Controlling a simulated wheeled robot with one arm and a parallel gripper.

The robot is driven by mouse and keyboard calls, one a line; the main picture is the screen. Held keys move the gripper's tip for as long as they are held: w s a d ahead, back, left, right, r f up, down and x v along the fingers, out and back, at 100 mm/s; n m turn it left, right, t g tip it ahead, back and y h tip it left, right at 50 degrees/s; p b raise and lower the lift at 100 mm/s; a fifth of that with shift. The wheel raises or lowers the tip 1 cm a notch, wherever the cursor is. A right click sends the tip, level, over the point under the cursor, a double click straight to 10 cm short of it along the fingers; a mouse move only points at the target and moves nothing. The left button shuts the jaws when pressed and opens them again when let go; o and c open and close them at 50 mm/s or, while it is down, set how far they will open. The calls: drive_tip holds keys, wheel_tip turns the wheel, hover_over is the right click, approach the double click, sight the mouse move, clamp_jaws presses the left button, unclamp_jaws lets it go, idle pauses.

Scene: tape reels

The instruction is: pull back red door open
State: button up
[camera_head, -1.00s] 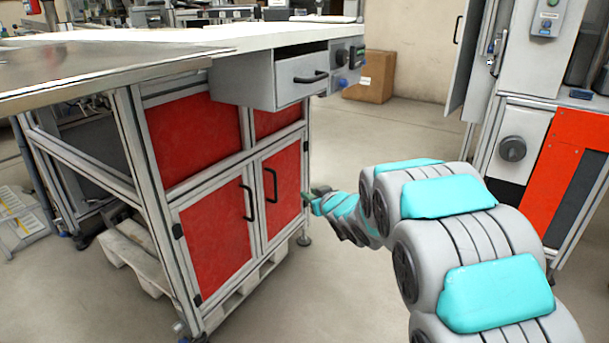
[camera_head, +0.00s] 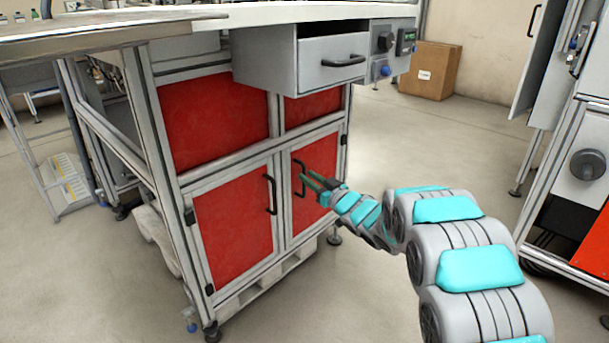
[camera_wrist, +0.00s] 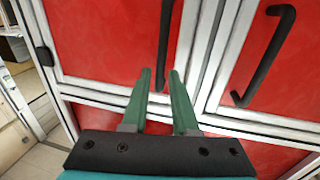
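Two red doors sit side by side on the bench cabinet, both shut. The left, nearer door (camera_head: 234,228) has a black handle (camera_head: 270,194). The right, farther door (camera_head: 317,200) has its own black handle (camera_head: 297,172). My gripper (camera_head: 303,179) is in front of the farther door, at its handle. In the wrist view, my gripper's two green fingers (camera_wrist: 161,75) are apart, with a black handle (camera_wrist: 166,35) running between and beyond their tips. Contact with it cannot be told. The other handle (camera_wrist: 268,58) stands to the right there.
A grey drawer (camera_head: 331,62) hangs under the tabletop above the doors, with a control box (camera_head: 391,52) beside it. A cardboard box (camera_head: 430,72) stands on the floor behind. Another machine (camera_head: 585,165) is at the right. Open floor (camera_head: 440,150) lies between.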

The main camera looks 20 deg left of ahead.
sight(304, 194)
drive_tip(key=shift+x, duration=1.6)
drive_tip(key=shift+c, duration=0.2)
clamp_jaws()
